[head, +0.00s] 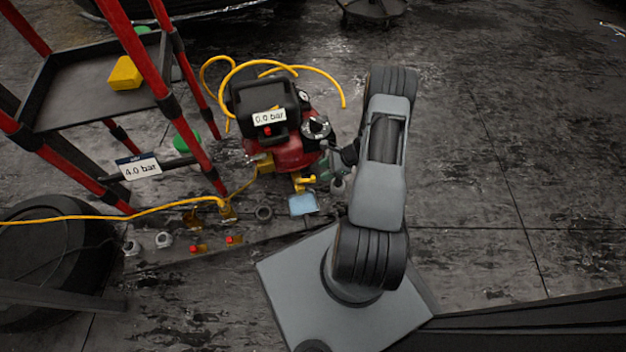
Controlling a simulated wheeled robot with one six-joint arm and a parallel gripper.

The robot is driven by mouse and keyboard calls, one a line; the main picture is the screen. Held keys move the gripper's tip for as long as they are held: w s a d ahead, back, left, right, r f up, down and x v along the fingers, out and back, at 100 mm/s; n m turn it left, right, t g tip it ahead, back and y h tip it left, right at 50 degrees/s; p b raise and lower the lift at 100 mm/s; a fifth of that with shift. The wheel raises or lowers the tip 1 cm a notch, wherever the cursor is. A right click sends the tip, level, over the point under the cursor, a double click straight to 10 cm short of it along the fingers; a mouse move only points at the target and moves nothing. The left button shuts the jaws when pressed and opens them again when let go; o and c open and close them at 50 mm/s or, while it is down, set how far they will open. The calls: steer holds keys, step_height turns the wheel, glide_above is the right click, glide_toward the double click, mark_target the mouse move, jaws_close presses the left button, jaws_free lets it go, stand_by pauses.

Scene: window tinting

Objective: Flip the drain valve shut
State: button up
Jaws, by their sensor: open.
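The drain valve (303,182) is a small yellow fitting low on the front of the red compressor (292,152). Its lever seems to stick out to the right, but it is too small to tell its exact angle. My gripper (330,170) is just right of the valve, close to the compressor's right side, with its fingers toward the valve. It is open and holds nothing that I can see. Whether a finger touches the lever cannot be told. The compressor's black top carries a label reading 0.0 bar (269,117).
A light blue pad or tray (303,204) lies below the valve. A yellow hose (150,210) crosses the floor on the left. A red-framed cart (90,110) with a 4.0 bar label (139,167) stands left. Small fittings (232,240) lie in front. The right floor is clear.

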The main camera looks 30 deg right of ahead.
mark_target(313, 177)
steer(key=b+x, duration=0.2)
steer(key=x, duration=0.4)
steer(key=shift+w+a+f, duration=0.1)
steer(key=shift+a+f, duration=0.15)
steer(key=shift+c, duration=0.3)
jaws_close()
steer(key=n+g, duration=0.1)
steer(key=w+n+g+b, duration=0.1)
steer(key=shift+w+d+n+y, duration=0.2)
steer(key=shift+n+y, duration=0.1)
steer(key=shift+n, duration=0.1)
steer(key=shift+o, duration=0.3)
jaws_free()
steer(key=p+v, duration=0.5)
steer(key=v, duration=0.8)
steer(key=shift+d+r, duration=0.25)
steer(key=shift+d, duration=0.05)
